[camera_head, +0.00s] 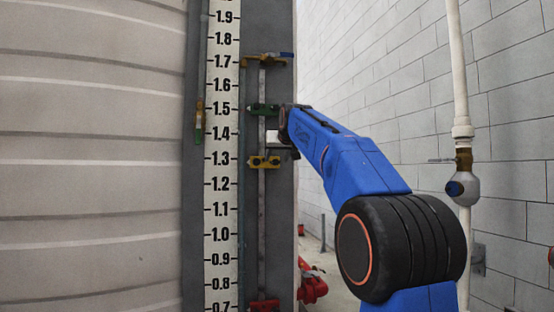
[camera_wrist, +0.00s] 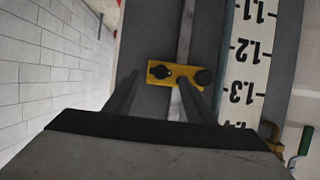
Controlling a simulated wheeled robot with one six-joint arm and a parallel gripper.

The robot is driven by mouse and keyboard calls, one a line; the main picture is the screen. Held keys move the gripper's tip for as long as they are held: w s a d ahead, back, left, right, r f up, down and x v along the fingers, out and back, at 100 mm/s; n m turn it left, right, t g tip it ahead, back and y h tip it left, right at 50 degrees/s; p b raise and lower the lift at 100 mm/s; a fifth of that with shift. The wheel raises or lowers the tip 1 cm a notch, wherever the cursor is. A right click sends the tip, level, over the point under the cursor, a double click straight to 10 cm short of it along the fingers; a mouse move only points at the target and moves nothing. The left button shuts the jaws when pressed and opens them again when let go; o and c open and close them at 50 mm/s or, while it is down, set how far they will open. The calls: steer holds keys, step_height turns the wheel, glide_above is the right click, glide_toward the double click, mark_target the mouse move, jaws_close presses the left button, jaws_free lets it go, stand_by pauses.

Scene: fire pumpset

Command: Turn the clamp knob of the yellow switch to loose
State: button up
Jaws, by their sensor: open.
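The yellow switch (camera_head: 264,162) is a small yellow block on the vertical rod, near the 1.3 mark in the head view. I cannot tell how tight either knob is. My gripper (camera_wrist: 158,78) is open and empty, its two fingers pointing at the switch with the winged knob between them in the picture. Contact cannot be judged. In the head view my gripper (camera_head: 277,141) is just above the switch.
A white scale board (camera_head: 222,180) runs vertically beside the rod. A green clamp (camera_head: 262,109) sits above the yellow switch, and a red one (camera_head: 264,305) far below. A yellow valve with a blue handle (camera_head: 285,55) is higher up. A white pipe (camera_head: 458,80) stands at right.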

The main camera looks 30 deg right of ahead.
steer(key=shift+w+d+f, duration=0.2)
steer(key=shift+w+f, duration=0.1)
steer(key=shift+w, duration=0.3)
steer(key=shift+c, duration=0.6)
steer(key=c, duration=0.9)
